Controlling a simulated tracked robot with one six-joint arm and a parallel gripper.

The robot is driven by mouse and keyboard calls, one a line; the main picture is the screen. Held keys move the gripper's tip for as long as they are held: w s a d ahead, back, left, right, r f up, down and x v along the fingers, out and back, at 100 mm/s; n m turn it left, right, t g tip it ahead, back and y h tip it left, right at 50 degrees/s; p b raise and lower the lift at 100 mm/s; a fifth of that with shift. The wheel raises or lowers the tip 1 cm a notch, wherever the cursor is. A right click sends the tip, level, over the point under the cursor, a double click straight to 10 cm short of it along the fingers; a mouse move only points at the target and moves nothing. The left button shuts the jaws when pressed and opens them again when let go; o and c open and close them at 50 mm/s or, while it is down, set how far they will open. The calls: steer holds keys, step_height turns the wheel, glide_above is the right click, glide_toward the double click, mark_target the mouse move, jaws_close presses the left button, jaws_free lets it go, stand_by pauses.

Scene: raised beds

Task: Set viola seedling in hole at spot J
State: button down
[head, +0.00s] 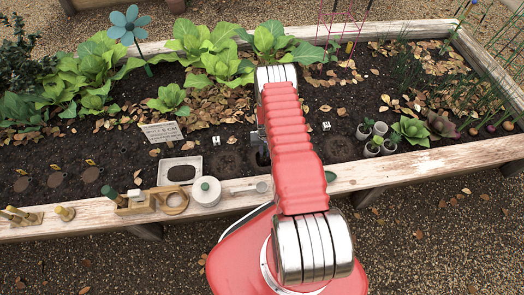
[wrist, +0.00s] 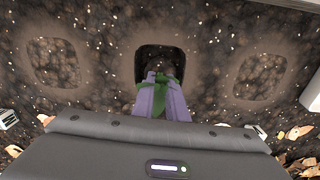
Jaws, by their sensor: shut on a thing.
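My gripper (wrist: 160,92) is shut on the viola seedling (wrist: 159,79), of which green parts show between its lavender fingers in the wrist view. The fingertips and seedling overlap the near edge of a dark, open square hole (wrist: 160,53). I cannot tell whether the seedling's base is inside the hole or above it. In the head view my red arm reaches over the bed and hides most of the gripper; the dark hole (head: 261,158) shows just left of the arm. No readable letter J shows.
Shallow soil patches lie left (wrist: 54,62) and right (wrist: 262,76) of the hole. Small white markers (head: 216,140) stand behind this row. Potted seedlings (head: 372,149) stand to the right. A grey tray (head: 180,171), a round tin (head: 206,191) and the wooden bed edge (head: 400,168) lie nearby.

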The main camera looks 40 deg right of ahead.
steer(key=shift+f, duration=0.45)
steer(key=shift+s, duration=0.2)
stand_by(0.6)
steer(key=c, duration=1.7)
jaws_free()
steer(key=shift+s+r, duration=0.15)
steer(key=shift+r, duration=5.85)
steer(key=shift+s+a, duration=0.1)
